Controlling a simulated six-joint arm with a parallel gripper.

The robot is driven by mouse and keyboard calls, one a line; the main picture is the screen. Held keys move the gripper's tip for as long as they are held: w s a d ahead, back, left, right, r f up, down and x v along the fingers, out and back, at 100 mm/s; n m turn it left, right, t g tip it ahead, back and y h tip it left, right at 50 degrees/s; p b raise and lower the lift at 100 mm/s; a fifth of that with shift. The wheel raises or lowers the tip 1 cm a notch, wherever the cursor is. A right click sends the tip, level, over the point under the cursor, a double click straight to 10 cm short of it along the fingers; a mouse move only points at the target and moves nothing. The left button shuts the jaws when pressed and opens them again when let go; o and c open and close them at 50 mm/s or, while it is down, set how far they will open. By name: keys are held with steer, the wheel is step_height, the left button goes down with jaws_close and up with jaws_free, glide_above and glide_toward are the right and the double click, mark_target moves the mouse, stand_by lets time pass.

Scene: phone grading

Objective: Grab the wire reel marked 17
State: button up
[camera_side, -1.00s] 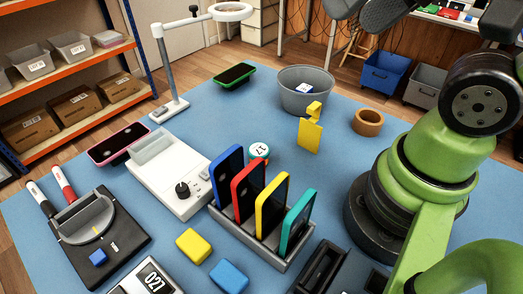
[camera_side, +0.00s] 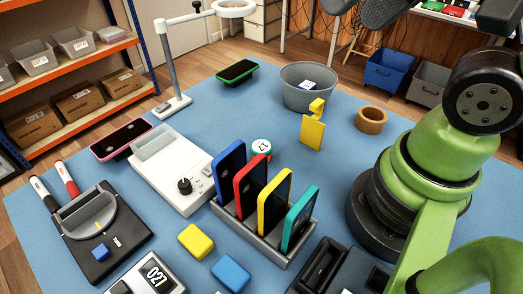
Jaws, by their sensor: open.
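The wire reel marked 17 (camera_side: 261,147) lies on the blue mat just behind the rack of phones. My gripper is outside the picture; only my green arm and dark arm parts at the top right show. Nothing is seen touching the reel.
A grey rack (camera_side: 237,228) of upright phones stands in front of the reel. A yellow bent stand (camera_side: 312,132), grey bin (camera_side: 308,98) and brown ring (camera_side: 370,120) are to its right. A white device (camera_side: 172,178) is at left. The mat behind the reel is clear.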

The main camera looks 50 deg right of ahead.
steer(key=w+f+g, duration=0.2)
steer(key=w+f, duration=0.1)
steer(key=w, duration=0.3)
steer(key=n+g+h, duration=0.1)
steer(key=g+h, duration=0.1)
steer(key=g, duration=0.3)
glide_above(260, 145)
step_height(260, 145, down, 21)
steer(key=shift+s+a+f, duration=0.1)
steer(key=shift+s+f, duration=0.05)
steer(key=shift+f, duration=2.9)
steer(key=c, duration=1)
steer(key=shift+r, duration=0.1)
